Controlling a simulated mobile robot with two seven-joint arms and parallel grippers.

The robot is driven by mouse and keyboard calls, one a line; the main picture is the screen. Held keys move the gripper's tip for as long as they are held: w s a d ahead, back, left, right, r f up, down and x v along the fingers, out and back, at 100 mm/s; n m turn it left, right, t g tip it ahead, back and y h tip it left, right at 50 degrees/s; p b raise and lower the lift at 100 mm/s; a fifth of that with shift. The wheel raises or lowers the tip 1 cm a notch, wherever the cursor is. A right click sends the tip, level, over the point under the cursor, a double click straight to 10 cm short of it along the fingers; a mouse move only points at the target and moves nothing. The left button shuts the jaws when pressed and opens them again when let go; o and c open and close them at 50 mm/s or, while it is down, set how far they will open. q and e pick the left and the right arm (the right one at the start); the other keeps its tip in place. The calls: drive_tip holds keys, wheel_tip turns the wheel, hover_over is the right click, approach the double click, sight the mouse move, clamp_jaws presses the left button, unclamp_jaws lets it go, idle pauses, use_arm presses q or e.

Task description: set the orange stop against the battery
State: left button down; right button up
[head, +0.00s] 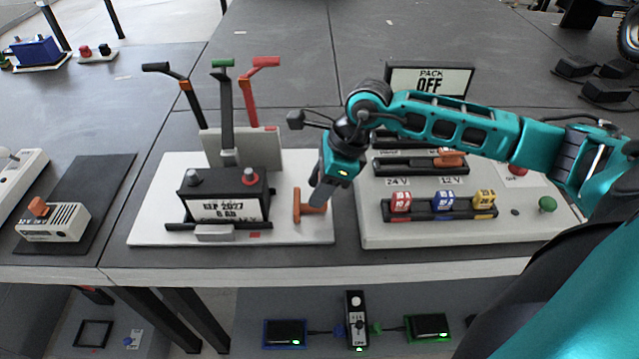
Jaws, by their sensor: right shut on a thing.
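The black battery (222,190) with a white label sits on a white base plate (155,215), in a low black holder. The orange stop (308,207) is on the right part of the same plate, with a gap between it and the battery's right side. My right gripper (315,200) comes down from the upper right and is shut on the orange stop. Its dark fingers hide part of the stop. My left gripper is out of view.
Levers with black, green and red handles (262,62) rise behind the battery. A grey panel (400,235) with coloured blocks and a PACK OFF sign (430,80) stands at the right. A charger-like box (53,222) lies on a dark mat at the left.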

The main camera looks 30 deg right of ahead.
clamp_jaws()
drive_tip(key=w+a, duration=0.1)
drive_tip(key=a+b, duration=0.1)
drive_tip(key=w+a, duration=0.1)
drive_tip(key=a, duration=0.1)
drive_tip(key=shift+w, duration=0.3)
drive_tip(key=o, duration=0.7)
unclamp_jaws()
drive_tip(key=shift+a, duration=0.1)
drive_tip(key=shift+o, duration=1.7)
